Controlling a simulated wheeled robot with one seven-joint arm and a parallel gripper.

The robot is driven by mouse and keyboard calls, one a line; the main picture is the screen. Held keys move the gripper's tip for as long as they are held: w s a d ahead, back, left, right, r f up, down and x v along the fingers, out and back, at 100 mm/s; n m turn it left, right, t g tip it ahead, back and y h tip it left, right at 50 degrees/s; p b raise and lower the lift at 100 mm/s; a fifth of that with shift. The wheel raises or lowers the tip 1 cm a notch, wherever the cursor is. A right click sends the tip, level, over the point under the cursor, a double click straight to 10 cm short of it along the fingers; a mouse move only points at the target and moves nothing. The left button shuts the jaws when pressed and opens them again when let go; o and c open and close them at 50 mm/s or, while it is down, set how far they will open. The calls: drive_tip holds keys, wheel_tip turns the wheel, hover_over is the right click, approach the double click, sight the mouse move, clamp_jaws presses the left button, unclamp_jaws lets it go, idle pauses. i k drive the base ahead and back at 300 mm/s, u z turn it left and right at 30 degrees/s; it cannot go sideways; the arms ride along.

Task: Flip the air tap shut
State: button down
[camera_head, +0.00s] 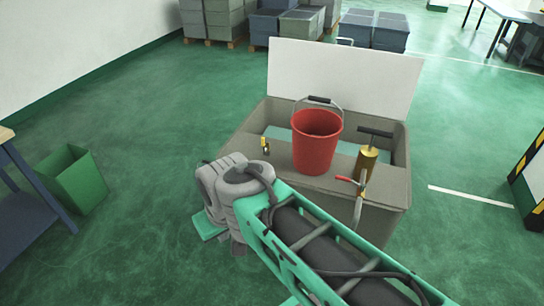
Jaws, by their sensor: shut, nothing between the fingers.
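A small brass fitting (265,145) with a dark part stands upright on the left of the grey bench top. A red lever (347,179) sits on a curved grey metal piece (359,205) at the bench's front right. Either could be the air tap; I cannot tell which, nor whether it is open or shut. My arm crosses the lower middle, in front of the bench, with its grey joint left of the bench's front. My gripper does not show; the arm's far end is hidden behind or below that joint.
A red bucket (317,142) stands mid-bench, left of a brass cylinder (366,163) with a black T-handle. The grey bench (385,197) has an upright white back panel (345,75). A green bin (72,182) stands far left. Floor between bin and bench is clear.

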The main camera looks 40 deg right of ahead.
sight(263, 146)
drive_tip(key=u, duration=0.6)
drive_tip(key=k, duration=0.1)
drive_tip(key=z, duration=1.45)
drive_tip(key=i, duration=0.45)
drive_tip(key=u, duration=0.5)
drive_tip(key=k, duration=0.6)
drive_tip(key=u, duration=0.85)
drive_tip(key=i, duration=1.15)
drive_tip(key=z, duration=0.6)
